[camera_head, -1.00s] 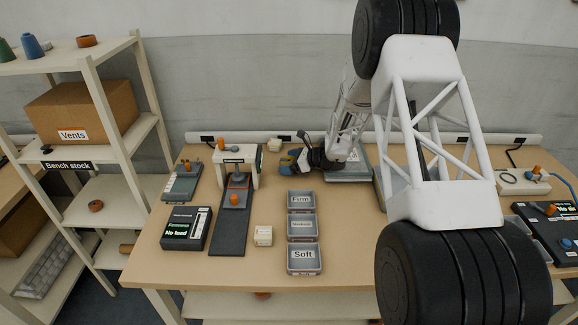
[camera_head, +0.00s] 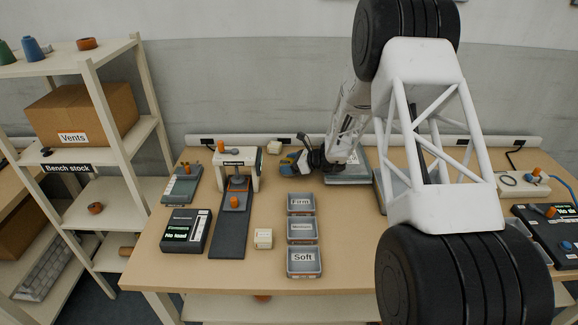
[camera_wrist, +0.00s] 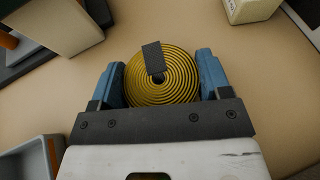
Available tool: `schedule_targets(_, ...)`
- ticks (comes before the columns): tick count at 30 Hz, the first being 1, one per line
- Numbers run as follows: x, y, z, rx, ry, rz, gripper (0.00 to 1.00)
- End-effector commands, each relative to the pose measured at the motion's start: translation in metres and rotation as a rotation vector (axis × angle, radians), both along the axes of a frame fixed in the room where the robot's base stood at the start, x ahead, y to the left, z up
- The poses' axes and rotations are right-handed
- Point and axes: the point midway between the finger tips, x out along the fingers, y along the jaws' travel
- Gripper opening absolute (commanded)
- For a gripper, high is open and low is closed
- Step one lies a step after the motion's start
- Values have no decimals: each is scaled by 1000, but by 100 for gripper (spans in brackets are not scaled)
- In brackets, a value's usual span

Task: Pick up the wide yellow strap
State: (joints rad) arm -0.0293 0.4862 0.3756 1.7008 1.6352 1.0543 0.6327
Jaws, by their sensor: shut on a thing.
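The wide yellow strap is a flat round coil (camera_wrist: 178,88) with a dark tab across its top edge, seen from above in the wrist view. My gripper (camera_wrist: 161,85) has its two blue fingers against the left and right sides of the coil, shut on it. I cannot tell whether the coil is off the table. In the head view my gripper (camera_head: 290,163) is at the back middle of the bench, and the coil there is too small and covered to make out.
Three grey trays stand in front of my gripper, including "Firm" (camera_head: 301,203) and "Soft" (camera_head: 304,262). A cream block (camera_wrist: 250,8) is beyond the coil, and another (camera_head: 263,239) is left of the trays. A white-framed stand (camera_head: 237,164) is to the left.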

Motion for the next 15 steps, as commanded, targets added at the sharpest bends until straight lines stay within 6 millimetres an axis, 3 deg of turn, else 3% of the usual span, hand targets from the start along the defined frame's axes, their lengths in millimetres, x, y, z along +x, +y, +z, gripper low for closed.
schedule_targets(11, 0, 0, 35, 0, -3, 0, 47)
schedule_targets(15, -19, -4, 35, 0, 1, -1, 47)
